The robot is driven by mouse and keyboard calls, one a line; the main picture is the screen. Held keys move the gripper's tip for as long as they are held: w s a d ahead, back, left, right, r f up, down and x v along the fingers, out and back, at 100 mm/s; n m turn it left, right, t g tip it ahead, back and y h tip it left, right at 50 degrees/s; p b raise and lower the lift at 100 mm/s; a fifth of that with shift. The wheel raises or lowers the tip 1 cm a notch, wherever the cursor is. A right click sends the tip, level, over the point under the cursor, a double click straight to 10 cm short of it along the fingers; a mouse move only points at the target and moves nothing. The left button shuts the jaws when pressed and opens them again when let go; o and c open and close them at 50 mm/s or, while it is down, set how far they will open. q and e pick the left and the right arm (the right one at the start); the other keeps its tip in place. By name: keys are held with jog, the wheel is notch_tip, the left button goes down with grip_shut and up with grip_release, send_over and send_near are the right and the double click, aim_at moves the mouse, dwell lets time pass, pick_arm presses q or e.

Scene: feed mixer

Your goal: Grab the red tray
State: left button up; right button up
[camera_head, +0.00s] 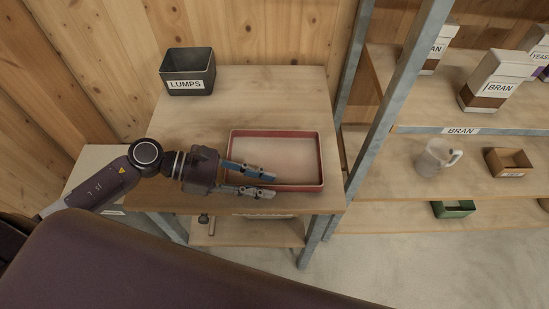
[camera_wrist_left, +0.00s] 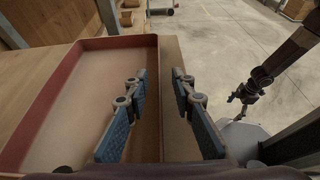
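The red tray (camera_head: 275,133) is a shallow rectangle with red walls and a pale inside. It lies flat on the wooden table, near its front edge. My left gripper (camera_head: 268,184) is open over the tray's front left part. In the left wrist view, the tray (camera_wrist_left: 45,108) lies to the left. Its near wall runs between the two open fingers of my left gripper (camera_wrist_left: 160,85), one finger over the inside and one outside. Whether a finger touches the wall cannot be told. My right gripper (camera_wrist_left: 246,94) shows small and dark at the right of the left wrist view.
A black bin labelled LUMPS (camera_head: 188,74) stands at the table's back left. A metal shelf post (camera_head: 384,125) rises right of the table. The shelves hold BRAN boxes (camera_head: 495,82), a clear jug (camera_head: 436,158) and small bins. Table around the tray is clear.

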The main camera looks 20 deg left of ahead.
pick_arm(q)
jog(key=shift+x, duration=1.45)
jog(key=shift+r, duration=0.1)
grip_shut()
